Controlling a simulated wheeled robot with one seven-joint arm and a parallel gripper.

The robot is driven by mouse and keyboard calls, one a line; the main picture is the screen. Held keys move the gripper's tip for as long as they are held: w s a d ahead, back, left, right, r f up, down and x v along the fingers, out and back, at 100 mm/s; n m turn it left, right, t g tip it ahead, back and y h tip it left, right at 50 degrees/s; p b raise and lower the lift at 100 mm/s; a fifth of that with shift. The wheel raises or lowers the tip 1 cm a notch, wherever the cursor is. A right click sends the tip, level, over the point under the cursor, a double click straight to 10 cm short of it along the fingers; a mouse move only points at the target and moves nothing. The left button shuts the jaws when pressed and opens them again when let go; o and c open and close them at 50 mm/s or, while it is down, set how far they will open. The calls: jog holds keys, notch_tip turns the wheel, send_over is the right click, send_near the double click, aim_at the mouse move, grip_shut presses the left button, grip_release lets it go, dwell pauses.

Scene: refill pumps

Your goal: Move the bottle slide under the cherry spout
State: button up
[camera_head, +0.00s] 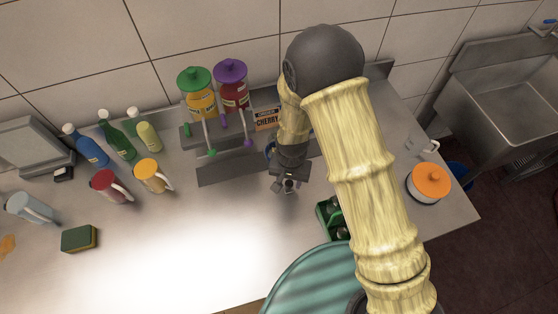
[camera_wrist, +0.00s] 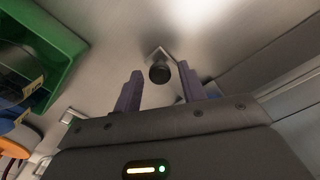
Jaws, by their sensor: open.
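Two pump jars stand at the back of the counter in the head view: a green-lidded yellow one (camera_head: 198,95) and a purple-lidded red one (camera_head: 233,90). A CHERRY label (camera_head: 267,119) is right of the red jar, whose purple spout (camera_head: 248,142) points down toward a dark rail (camera_head: 228,166). A blue item (camera_head: 270,148), possibly the bottle, is mostly hidden behind my arm near the rail's right part. My gripper (camera_head: 289,186) is open in front of the rail. In the wrist view a dark round knob (camera_wrist: 160,74) shows between its open fingers (camera_wrist: 160,70); contact is unclear.
A green crate with bottles (camera_head: 327,214) stands right of my gripper, also at left in the wrist view (camera_wrist: 48,55). An orange-lidded pot (camera_head: 430,182) is farther right. Jugs (camera_head: 108,187), squeeze bottles (camera_head: 115,140) and a sponge (camera_head: 79,238) are left. The front-middle counter is clear.

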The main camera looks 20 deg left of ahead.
jog(key=shift+c, duration=0.2)
jog(key=c, duration=0.6)
jog(key=shift+s+a+p, duration=0.25)
jog(key=shift+s+a, duration=0.75)
jog(key=shift+a, duration=0.2)
jog(key=shift+s+a+p, duration=0.25)
jog(key=shift+s+a, duration=0.7)
jog(key=shift+a, duration=0.2)
jog(key=shift+c, duration=0.2)
jog(key=shift+s+a+p, duration=0.35)
jog(key=shift+s+a, duration=0.7)
jog(key=shift+a, duration=0.25)
jog(key=o, duration=0.9)
jog(key=shift+r, duration=0.1)
notch_tip(320, 180, up, 17)
jog(key=b, duration=0.3)
jog(key=shift+r, duration=0.15)
